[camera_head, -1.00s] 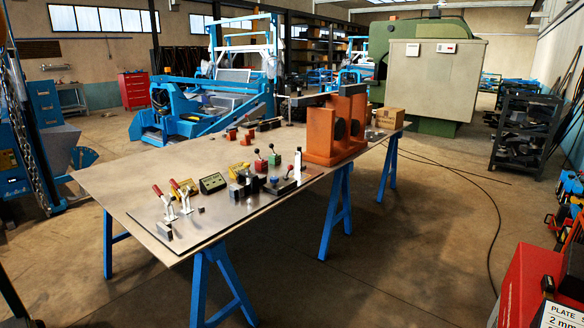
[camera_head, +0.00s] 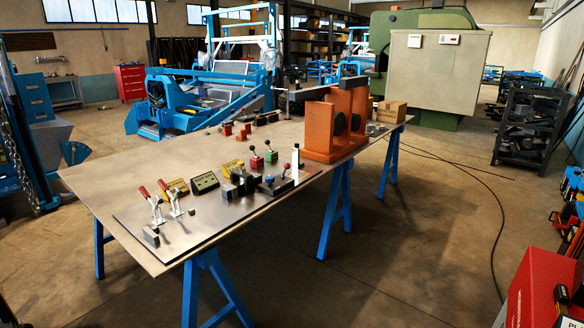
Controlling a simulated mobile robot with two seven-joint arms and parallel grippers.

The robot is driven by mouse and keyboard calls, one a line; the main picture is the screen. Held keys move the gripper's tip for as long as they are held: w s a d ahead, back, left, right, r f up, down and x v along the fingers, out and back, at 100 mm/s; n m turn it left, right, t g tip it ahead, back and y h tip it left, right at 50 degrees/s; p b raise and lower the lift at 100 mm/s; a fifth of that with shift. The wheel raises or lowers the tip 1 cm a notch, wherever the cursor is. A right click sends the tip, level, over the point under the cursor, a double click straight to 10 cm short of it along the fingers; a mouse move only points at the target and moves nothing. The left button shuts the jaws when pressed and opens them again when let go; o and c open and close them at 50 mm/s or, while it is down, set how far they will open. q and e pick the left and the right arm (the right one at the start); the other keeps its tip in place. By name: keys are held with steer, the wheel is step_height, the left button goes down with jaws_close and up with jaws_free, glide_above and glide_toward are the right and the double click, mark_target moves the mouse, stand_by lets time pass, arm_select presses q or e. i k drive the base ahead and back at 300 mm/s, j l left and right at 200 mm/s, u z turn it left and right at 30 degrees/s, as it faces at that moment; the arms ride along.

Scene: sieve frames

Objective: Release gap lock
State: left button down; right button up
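A metal base plate (camera_head: 205,226) lies on the near part of a long steel-topped table (camera_head: 105,178). Two toggle clamps with red handles, a left one (camera_head: 152,208) and a right one (camera_head: 175,205), stand at its left end. Behind are a red block (camera_head: 257,162) and a green block (camera_head: 271,157) with black-knobbed levers. I cannot tell which part is the gap lock. Neither gripper is in view.
A large orange frame (camera_head: 320,140) and a cardboard box (camera_head: 391,112) stand farther right on the table. A dark display box (camera_head: 204,183) sits near the plate. Blue trestles (camera_head: 333,205) support the table. Open floor (camera_head: 410,240) lies to the right; a red cabinet (camera_head: 540,285) stands lower right.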

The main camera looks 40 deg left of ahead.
mark_target(287, 166)
steer(key=i+j, duration=0.4)
steer(key=i, duration=0.15)
steer(key=i+j+u, duration=0.1)
steer(key=i+j, duration=0.65)
steer(key=i, duration=0.3)
